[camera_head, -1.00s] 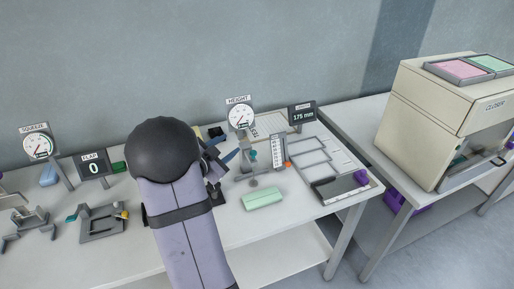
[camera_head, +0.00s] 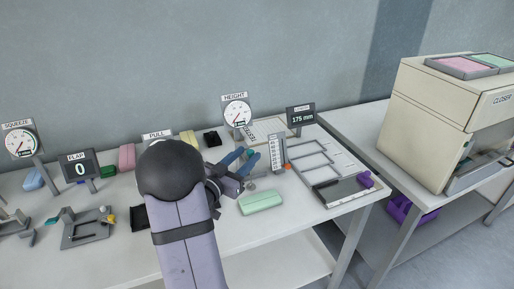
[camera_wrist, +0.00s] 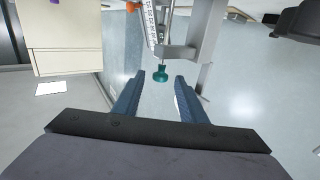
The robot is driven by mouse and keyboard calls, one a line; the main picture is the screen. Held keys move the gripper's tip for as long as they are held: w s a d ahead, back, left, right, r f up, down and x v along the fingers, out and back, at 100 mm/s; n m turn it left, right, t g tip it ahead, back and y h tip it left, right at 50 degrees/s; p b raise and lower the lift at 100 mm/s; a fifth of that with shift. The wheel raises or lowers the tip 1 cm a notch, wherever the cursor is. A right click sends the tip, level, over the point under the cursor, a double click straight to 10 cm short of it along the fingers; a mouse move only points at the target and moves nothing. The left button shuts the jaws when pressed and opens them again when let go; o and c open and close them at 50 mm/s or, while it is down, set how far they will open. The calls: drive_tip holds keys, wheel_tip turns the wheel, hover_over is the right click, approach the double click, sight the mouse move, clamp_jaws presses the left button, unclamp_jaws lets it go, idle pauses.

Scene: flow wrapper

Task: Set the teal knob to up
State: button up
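The teal knob (camera_wrist: 160,74) shows in the wrist view at the end of a thin rod on a grey metal fixture (camera_wrist: 178,50). It lies between, or just beyond, the tips of my gripper (camera_wrist: 160,80), whose two blue fingers are spread apart. I see no contact with the knob. In the head view my gripper (camera_head: 243,160) is at the height station, left of the upright scale (camera_head: 277,153). There the fingers largely cover the knob, and its exact setting cannot be told.
The height gauge (camera_head: 237,112) and the 175 mm display (camera_head: 301,116) stand behind. A green block (camera_head: 261,202) lies in front of my gripper. An orange part (camera_head: 287,166) sits by the scale. A grey tray (camera_head: 340,190) with a purple part (camera_head: 365,179) is at right.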

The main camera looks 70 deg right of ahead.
drive_tip(key=s+d+p, duration=0.1)
drive_tip(key=d, duration=0.6)
